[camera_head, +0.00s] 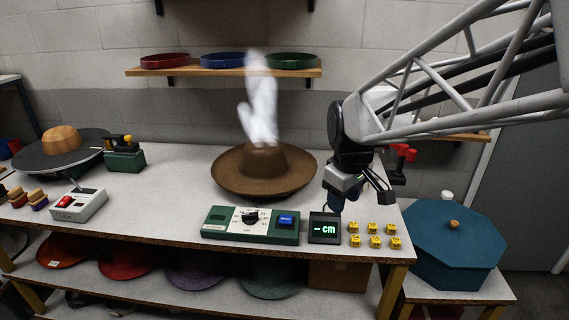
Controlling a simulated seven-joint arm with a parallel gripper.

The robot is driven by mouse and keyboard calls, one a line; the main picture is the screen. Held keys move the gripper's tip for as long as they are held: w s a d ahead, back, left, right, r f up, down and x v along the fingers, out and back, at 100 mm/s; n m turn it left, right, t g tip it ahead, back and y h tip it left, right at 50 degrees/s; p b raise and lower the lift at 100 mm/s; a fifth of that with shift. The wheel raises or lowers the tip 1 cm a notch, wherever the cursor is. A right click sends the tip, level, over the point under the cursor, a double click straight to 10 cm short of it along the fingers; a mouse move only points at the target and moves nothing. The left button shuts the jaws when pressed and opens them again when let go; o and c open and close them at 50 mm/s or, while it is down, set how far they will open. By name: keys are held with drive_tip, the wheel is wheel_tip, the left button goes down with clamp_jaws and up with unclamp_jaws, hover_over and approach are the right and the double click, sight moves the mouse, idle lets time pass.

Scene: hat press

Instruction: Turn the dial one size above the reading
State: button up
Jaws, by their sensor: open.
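A green control box (222,231) stands near the front edge of the bench. Its black dial (250,217) is ringed by small marks, too small to read, and I cannot tell where the pointer stands. A blue button (286,219) sits right of the dial. A small display (324,228) beside the box shows "- cm" in green, with no number. A brown wide-brimmed hat (263,182) lies behind the box, with white steam above it. My gripper (360,196) is open, above and behind the display, right of the dial and apart from it. No object shows between its fingers.
Several yellow cubes (376,235) lie right of the display. A blue octagonal box (455,245) stands on a lower table at right. A grey switch box (79,205) and a green device (124,158) stand at left. Free bench lies between the switch box and green box.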

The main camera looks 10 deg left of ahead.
drive_tip(key=w+a+f+n, duration=0.3)
drive_tip(key=w+a, duration=0.3)
drive_tip(key=w+a+f+n, duration=0.3)
drive_tip(key=w+a, duration=0.3)
drive_tip(key=a, duration=0.1)
drive_tip(key=n+g, duration=0.1)
drive_tip(key=n, duration=0.5)
hover_over(249, 214)
wheel_tip(249, 214, down, 8)
drive_tip(key=shift+r, duration=0.1)
drive_tip(key=shift+f, duration=0.2)
drive_tip(key=shift+f, duration=3.8)
clamp_jaws()
